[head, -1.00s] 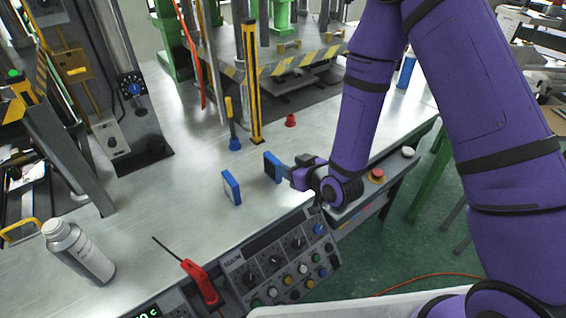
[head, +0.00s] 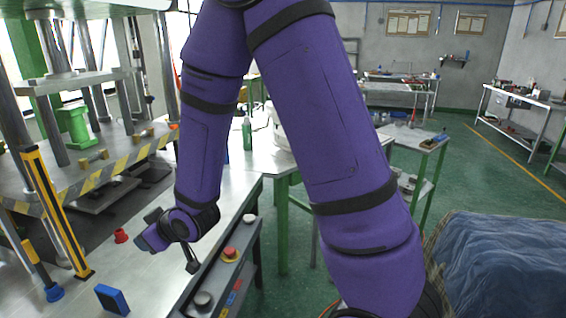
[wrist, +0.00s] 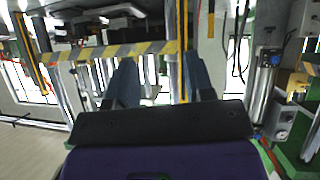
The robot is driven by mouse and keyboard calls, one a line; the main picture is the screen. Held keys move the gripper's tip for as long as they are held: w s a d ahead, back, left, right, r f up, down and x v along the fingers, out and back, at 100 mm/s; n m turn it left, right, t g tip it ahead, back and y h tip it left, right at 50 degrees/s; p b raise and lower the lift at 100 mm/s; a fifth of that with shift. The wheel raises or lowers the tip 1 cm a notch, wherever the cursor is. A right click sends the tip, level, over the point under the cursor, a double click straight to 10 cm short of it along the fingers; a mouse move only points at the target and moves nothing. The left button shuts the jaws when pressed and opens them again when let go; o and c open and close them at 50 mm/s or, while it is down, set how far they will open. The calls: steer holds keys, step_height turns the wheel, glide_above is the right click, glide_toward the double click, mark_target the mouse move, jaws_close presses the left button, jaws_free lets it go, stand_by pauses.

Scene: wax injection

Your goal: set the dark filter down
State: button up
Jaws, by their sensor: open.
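The dark filter (head: 112,300) is a block with a blue edge. It stands on the bench top at the bottom left of the head view, apart from my gripper. My gripper (head: 150,238) is above the bench, up and to the right of the filter. In the wrist view my gripper (wrist: 160,75) has its two fingers spread, with nothing between them. The filter is not seen in the wrist view.
A small red cone (head: 121,236) stands left of my gripper. The press (head: 100,178) with its striped edge and a yellow-black post (head: 55,215) rise behind and left. A blue-based tool (head: 53,291) is near the filter. A red button (head: 230,253) sits at the bench's right edge.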

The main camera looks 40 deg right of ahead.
steer(key=s+d+r+m+g+h, duration=0.1)
steer(key=s+d+r+m+h, duration=0.15)
steer(key=d+r, duration=0.5)
steer(key=s+d+r+m+g, duration=0.1)
steer(key=s+d+r, duration=0.2)
steer(key=s+r, duration=0.2)
steer(key=s+d+r+m+g+h, duration=0.1)
steer(key=s+r, duration=0.4)
steer(key=s, duration=0.6)
steer(key=s+d+r+m+g+h, duration=0.1)
steer(key=s+d+r, duration=0.3)
steer(key=s, duration=0.5)
steer(key=shift+d+r+g, duration=0.3)
steer(key=shift+r+g, duration=0.3)
